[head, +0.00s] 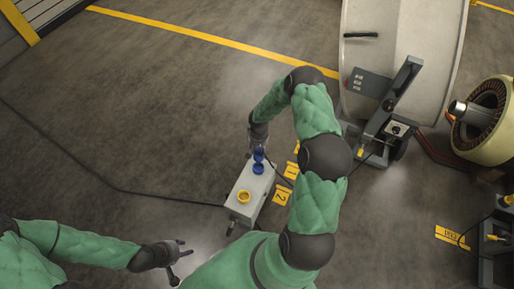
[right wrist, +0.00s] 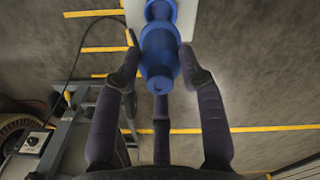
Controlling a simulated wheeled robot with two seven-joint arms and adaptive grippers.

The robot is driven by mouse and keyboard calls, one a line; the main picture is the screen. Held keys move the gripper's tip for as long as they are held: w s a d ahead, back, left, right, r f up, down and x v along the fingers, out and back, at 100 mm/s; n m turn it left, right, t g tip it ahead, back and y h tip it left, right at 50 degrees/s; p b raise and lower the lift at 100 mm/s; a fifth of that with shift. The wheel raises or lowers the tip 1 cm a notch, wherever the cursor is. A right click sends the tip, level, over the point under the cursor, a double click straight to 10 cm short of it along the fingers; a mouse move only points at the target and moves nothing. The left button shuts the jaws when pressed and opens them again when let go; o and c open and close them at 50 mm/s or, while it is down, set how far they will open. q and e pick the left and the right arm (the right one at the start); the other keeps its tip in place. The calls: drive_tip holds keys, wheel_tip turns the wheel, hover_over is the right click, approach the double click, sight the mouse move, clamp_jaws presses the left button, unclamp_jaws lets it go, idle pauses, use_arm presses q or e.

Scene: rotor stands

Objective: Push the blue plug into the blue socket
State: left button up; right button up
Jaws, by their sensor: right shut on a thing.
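The blue plug (head: 258,154) is in my right gripper (head: 258,147), above the far end of a pale grey box (head: 240,211). The blue socket (head: 258,168) is on top of that box, just below the plug in the picture. In the right wrist view the plug (right wrist: 160,55) lies between the fingers of my right gripper (right wrist: 160,82), and the socket (right wrist: 160,9) shows beyond it. The plug looks lined up close to the socket; I cannot tell whether they touch. My left gripper (head: 180,260) is open and empty, low at the left, apart from the box.
A yellow socket (head: 243,196) is on the near end of the box. Black cable (head: 150,193) runs across the floor to the box. A grey machine stand (head: 385,115) and a large copper-wound ring (head: 485,118) stand at the right. Floor at the left is mostly clear.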

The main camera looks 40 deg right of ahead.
drive_tip(key=shift+f+b, duration=1.2)
drive_tip(key=shift+f, duration=1.25)
drive_tip(key=shift+f+b, duration=1.05)
drive_tip(key=shift+b, duration=0.25)
drive_tip(key=shift+f, duration=0.2)
drive_tip(key=shift+f+b, duration=0.3)
drive_tip(key=shift+b, duration=0.2)
drive_tip(key=shift+f+b, duration=0.7)
drive_tip(key=shift+f, duration=0.1)
drive_tip(key=o, duration=1.2)
drive_tip(key=shift+c, duration=0.2)
drive_tip(key=shift+r, duration=0.15)
